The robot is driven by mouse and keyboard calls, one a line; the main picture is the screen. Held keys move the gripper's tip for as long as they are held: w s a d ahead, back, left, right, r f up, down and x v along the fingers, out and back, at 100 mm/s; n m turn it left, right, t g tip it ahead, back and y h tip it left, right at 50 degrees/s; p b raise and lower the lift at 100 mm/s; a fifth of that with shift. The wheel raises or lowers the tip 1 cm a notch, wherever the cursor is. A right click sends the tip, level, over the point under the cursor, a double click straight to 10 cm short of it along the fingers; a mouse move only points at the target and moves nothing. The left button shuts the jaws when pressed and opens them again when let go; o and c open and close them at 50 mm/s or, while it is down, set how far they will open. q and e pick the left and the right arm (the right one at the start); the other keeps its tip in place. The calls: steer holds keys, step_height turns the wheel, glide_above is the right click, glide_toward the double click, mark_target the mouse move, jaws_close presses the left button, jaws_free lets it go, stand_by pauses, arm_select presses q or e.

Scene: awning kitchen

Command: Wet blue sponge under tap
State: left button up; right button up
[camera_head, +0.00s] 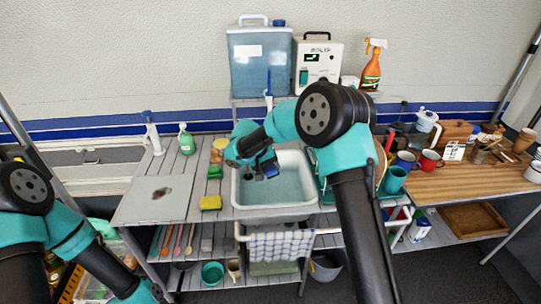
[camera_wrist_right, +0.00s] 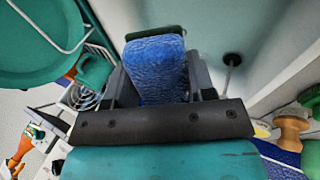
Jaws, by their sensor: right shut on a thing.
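The blue sponge (camera_wrist_right: 158,68) is held between the fingers of my right gripper (camera_wrist_right: 155,85), which is shut on it. A dark green layer shows along the sponge's far edge. In the head view my right gripper (camera_head: 268,172) reaches down over the white sink basin (camera_head: 241,212); the sponge is hard to make out there. The tap (camera_head: 268,97), with a blue upright part, stands behind the basin, partly hidden by my right arm. I cannot tell whether water runs. My left arm comes in at lower left; its gripper is out of view.
A yellow sponge (camera_head: 210,202) and a green bottle (camera_head: 186,139) stand left of the basin. A blue water tank (camera_head: 259,65) is on the shelf behind. Right of the basin are a teal cup (camera_head: 394,180) and a red mug (camera_head: 430,160). A checked towel (camera_head: 279,246) hangs in front.

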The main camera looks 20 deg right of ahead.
mark_target(270, 170)
steer(key=shift+s+a+r, duration=0.2)
steer(key=shift+s+r, duration=0.4)
steer(key=shift+s, duration=0.1)
steer(key=shift+s+a+r, duration=0.15)
steer(key=shift+s+r, duration=0.4)
steer(key=shift+s, duration=0.15)
arm_select(q)
steer(key=shift+c, duration=0.4)
steer(key=shift+c, duration=0.7)
arm_select(e)
steer(key=shift+a, duration=0.25)
arm_select(q)
jaws_close()
arm_select(e)
steer(key=s+a+m, duration=0.1)
steer(key=s+a, duration=0.2)
steer(key=a, duration=0.3)
steer(key=s+a+f+m+g, duration=0.1)
steer(key=s+a, duration=0.3)
steer(key=a, duration=0.2)
steer(key=shift+m, duration=0.3)
steer(key=shift+d+f, duration=0.1)
